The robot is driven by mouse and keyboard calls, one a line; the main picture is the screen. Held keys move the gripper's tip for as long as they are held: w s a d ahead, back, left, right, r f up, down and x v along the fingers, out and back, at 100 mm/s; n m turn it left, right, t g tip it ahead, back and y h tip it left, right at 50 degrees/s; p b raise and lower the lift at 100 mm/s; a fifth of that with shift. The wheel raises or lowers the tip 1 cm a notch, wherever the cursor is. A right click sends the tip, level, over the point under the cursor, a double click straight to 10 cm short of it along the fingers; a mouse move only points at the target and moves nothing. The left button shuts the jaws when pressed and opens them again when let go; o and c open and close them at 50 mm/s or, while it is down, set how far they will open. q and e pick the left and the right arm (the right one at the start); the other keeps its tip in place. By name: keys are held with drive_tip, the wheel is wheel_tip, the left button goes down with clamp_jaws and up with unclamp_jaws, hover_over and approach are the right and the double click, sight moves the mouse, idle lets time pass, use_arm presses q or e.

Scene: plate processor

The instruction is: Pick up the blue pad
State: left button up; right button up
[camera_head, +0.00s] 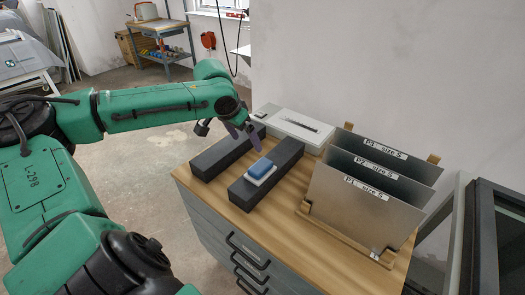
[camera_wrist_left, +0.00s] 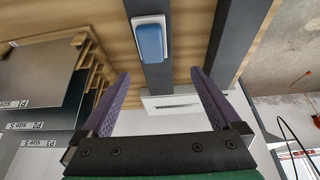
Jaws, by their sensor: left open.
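The blue pad (camera_head: 259,167) lies on a white block (camera_head: 264,178) on top of the nearer of two dark bars (camera_head: 278,166). In the left wrist view the blue pad (camera_wrist_left: 151,42) shows at the top, with the white block (camera_wrist_left: 136,22) beneath it. My left gripper (camera_head: 247,136) is open, with purple fingers, above the bars and a little behind the pad. In the left wrist view the spread fingers of my left gripper (camera_wrist_left: 158,88) are empty, and the pad lies beyond their tips. My right gripper is not in view.
A rack (camera_head: 340,237) with several metal plates (camera_head: 345,208) stands at the right of the wooden cabinet top (camera_head: 285,215). The second dark bar (camera_head: 215,158) lies left of the pad. A flat white box (camera_head: 290,127) sits at the back, near the wall.

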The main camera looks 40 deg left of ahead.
sight(260, 166)
use_arm(q)
drive_tip(key=f, duration=0.1)
drive_tip(key=d+f, duration=0.1)
drive_tip(key=f, duration=0.2)
drive_tip(key=shift+w+d+f, duration=0.2)
drive_tip(key=shift+w+f, duration=0.1)
drive_tip(key=shift+f, duration=0.1)
drive_tip(key=x, duration=0.1)
drive_tip(key=b+x, duration=0.1)
drive_tip(key=shift+w+a+f, duration=0.2)
drive_tip(key=shift+w+f, duration=0.05)
drive_tip(key=shift+w+d+f, duration=0.2)
drive_tip(key=shift+d+f, duration=0.1)
drive_tip(key=shift+f, duration=0.05)
drive_tip(key=x, duration=0.4)
drive_tip(key=shift+d+f, duration=0.1)
drive_tip(key=shift+f, duration=0.3)
drive_tip(key=shift+w, duration=0.15)
drive_tip(key=shift+c, duration=0.3)
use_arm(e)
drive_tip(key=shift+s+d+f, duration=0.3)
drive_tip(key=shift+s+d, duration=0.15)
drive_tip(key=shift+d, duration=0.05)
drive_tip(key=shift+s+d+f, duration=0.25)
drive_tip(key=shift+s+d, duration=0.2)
use_arm(q)
drive_tip(key=c, duration=1.5)
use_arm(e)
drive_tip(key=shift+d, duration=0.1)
